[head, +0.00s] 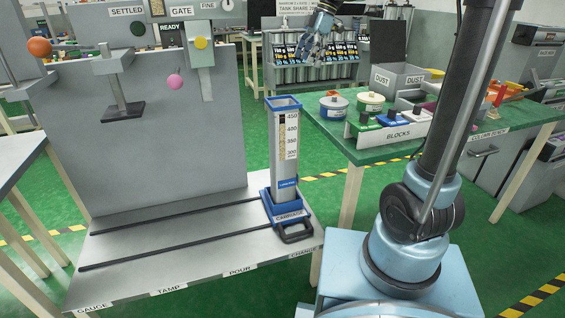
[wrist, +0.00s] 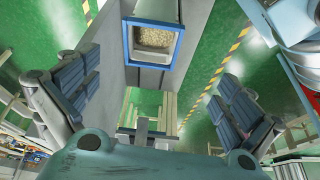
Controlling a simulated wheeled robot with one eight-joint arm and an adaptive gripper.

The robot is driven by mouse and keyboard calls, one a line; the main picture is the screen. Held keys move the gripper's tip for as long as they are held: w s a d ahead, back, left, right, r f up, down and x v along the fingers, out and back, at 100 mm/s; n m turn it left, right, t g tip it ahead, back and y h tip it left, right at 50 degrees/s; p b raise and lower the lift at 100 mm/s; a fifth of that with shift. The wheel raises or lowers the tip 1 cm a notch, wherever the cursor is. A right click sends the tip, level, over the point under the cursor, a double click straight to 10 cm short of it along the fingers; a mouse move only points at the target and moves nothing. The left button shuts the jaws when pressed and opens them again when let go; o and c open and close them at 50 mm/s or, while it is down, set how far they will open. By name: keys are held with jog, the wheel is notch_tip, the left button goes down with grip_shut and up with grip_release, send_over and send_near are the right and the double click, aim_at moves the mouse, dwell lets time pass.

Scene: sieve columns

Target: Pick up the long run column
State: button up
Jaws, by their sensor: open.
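A tall grey column (head: 285,165) with a blue rim and a scale from 450 down to 300 stands upright on the blue carriage (head: 290,214). I cannot read a name on it, but it is the only such column I make out. In the wrist view its open blue-rimmed top (wrist: 154,45) shows pale grains inside. My gripper (head: 318,42) is up at the top of the head view, above and to the right of the column. In the wrist view my gripper (wrist: 158,95) is open and empty, its fingers wide apart, with the column's top ahead between them.
The carriage sits at the CHANGE end of a grey bench (head: 170,250) with two dark rails. A grey panel (head: 150,140) rises behind the rails. At right, a green table (head: 350,148) holds round tubs, a BLOCKS tray (head: 395,133) and a DUST bin (head: 385,80).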

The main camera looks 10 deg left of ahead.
jog(key=a+n, duration=0.1)
jog(key=a, duration=0.1)
send_near(283, 104)
jog(key=s+f, duration=0.2)
jog(key=s+a+f, duration=0.1)
jog(key=s+f, duration=0.1)
jog(key=f, duration=0.1)
jog(key=s+a+f, duration=0.1)
jog(key=s+f, duration=0.1)
jog(key=shift+s+a+f, duration=0.1)
jog(key=shift+s+f, duration=0.1)
jog(key=shift+s, duration=0.2)
jog(key=shift+c, duration=0.6)
jog(key=c, duration=1.7)
jog(key=shift+r, duration=0.1)
